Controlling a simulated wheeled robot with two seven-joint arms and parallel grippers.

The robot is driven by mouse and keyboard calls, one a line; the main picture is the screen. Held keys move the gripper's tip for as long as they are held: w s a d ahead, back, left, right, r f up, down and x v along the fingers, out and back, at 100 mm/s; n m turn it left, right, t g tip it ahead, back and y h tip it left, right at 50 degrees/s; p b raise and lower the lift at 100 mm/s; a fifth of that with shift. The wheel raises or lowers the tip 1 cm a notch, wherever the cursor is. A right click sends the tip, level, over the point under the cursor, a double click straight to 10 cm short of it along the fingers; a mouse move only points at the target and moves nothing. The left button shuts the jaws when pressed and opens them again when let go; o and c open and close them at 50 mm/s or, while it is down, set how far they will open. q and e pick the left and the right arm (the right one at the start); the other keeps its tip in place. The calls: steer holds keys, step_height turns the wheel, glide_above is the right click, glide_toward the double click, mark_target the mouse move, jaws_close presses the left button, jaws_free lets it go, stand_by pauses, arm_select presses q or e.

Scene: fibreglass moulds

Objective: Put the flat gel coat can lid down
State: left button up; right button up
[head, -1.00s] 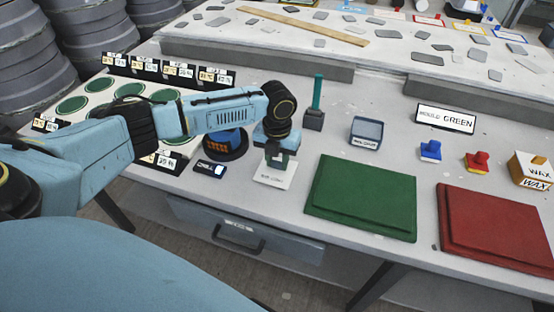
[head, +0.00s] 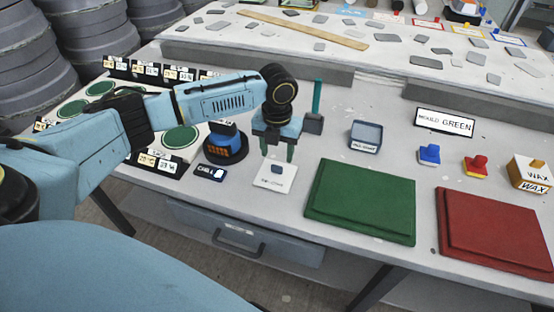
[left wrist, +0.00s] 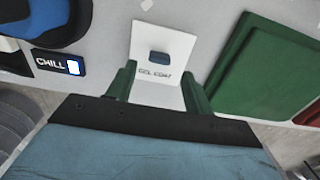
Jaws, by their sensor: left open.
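The flat gel coat can lid (head: 265,179) is a white square plate lettered "GEL COAT", with a small blue-grey knob in its middle. It lies flat on the grey bench, left of the green board. It also shows in the left wrist view (left wrist: 148,42), lying just beyond the fingertips. My left gripper (head: 277,157) is open and empty above the lid, pointing down. Its two green fingers (left wrist: 158,73) are apart, with nothing between them, and the knob is clear of them. My right gripper is not in view.
The green board (head: 360,200) and red board (head: 497,230) lie to the right. A round blue-and-black device (head: 225,146) and a "CHILL" display (head: 211,172) stand close on the left. A dark block with a green post (head: 314,122) stands behind, beside an open grey box (head: 366,135).

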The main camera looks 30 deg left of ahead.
mark_target(277, 166)
arm_select(q)
step_height(277, 166, up, 7)
steer(key=shift+p, duration=0.3)
steer(key=shift+f, duration=0.15)
